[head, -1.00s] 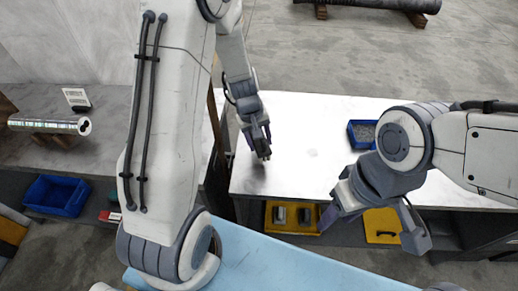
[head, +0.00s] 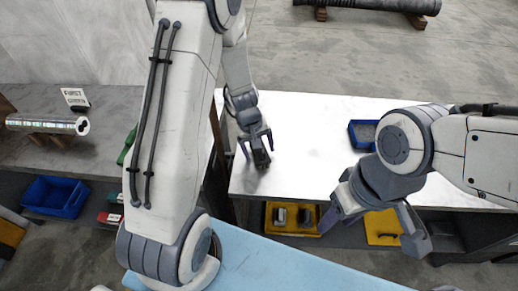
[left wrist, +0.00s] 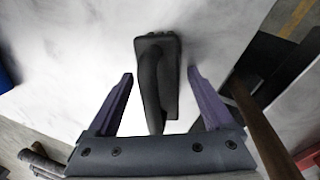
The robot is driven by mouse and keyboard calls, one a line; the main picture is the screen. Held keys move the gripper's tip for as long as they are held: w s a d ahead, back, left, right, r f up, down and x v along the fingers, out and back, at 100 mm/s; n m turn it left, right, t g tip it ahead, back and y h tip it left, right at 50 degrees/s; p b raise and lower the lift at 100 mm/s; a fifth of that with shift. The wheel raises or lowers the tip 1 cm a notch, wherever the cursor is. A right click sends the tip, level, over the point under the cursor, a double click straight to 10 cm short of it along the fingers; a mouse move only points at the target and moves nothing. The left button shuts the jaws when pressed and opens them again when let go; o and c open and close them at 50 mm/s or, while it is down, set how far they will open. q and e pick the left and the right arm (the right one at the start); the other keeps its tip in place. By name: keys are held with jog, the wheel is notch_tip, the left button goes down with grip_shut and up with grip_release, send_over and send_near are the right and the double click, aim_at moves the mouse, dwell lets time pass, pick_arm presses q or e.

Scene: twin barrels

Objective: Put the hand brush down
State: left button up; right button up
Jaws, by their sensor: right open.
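The dark hand brush (head: 261,158) is on the pale table top (head: 310,130), near its left front part, and appears to rest on it. My left gripper (head: 256,146) is open around the brush. In the left wrist view the brush (left wrist: 157,80) lies between the two spread fingers (left wrist: 160,80), with a gap on each side. Its underside is hidden. My right gripper (head: 374,230) is open and empty in front of the table's front edge.
A blue bin (head: 363,134) stands on the table at the right. Yellow trays (head: 292,229) sit on the shelf below. A grey bench at the left holds a metal cylinder (head: 40,123) and a small sign (head: 75,97). The table's middle is clear.

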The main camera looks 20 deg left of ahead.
pick_arm(q)
jog(key=shift+r+p, duration=0.3)
notch_tip(320, 180, up, 11)
jog(key=s+a+p, duration=0.1)
jog(key=a, duration=0.1)
jog(key=s+d+r+m, duration=0.6)
jog(key=s+d, duration=0.2)
jog(key=d, duration=0.3)
jog(key=s+d+r+m, duration=0.1)
jog(key=s+d+m, duration=0.1)
jog(key=s+m, duration=0.2)
jog(key=s+d+r+m+g, duration=0.1)
jog(key=s+m, duration=0.4)
jog(key=s, duration=0.5)
jog(key=shift+s+d+r+y, duration=0.3)
jog(key=shift+d+r, duration=0.2)
jog(key=shift+d, duration=0.55)
jog(key=shift+w, duration=0.1)
